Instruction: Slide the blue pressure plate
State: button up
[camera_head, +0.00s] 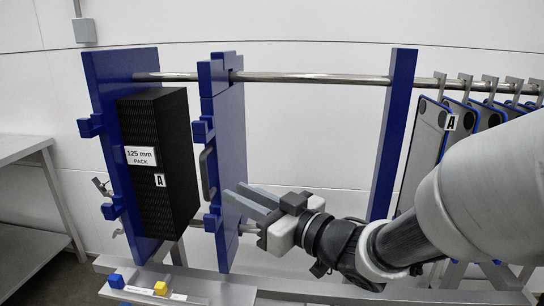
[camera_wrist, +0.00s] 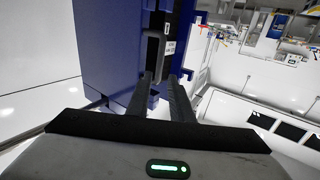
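The blue pressure plate (camera_head: 230,150) stands upright in the middle of the head view, hanging on the horizontal steel rail. A dark bar handle (camera_head: 208,172) is on its near edge. My gripper (camera_head: 234,190) reaches in from the right, its two fingers apart, with the tips close to the plate just right of and below the handle. In the wrist view the blue plate (camera_wrist: 107,40) fills the upper left, and the handle (camera_wrist: 154,50) lies just ahead of the open fingertips (camera_wrist: 163,78). I cannot tell whether the fingers touch anything.
A black 125 mm pack (camera_head: 160,190) sits against the left blue end plate (camera_head: 108,110), with a gap before the pressure plate. The rail (camera_head: 310,78) runs right past a blue upright (camera_head: 392,130) to several hanging plates (camera_head: 430,140). Blue and yellow buttons sit in front.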

jog(key=p+x, duration=0.5)
jog(key=x, duration=1.1)
jog(key=shift+w+p, duration=0.15)
jog(key=shift+p, duration=0.15)
jog(key=shift+d, duration=0.1)
grip_shut()
jog(key=shift+f, duration=0.1)
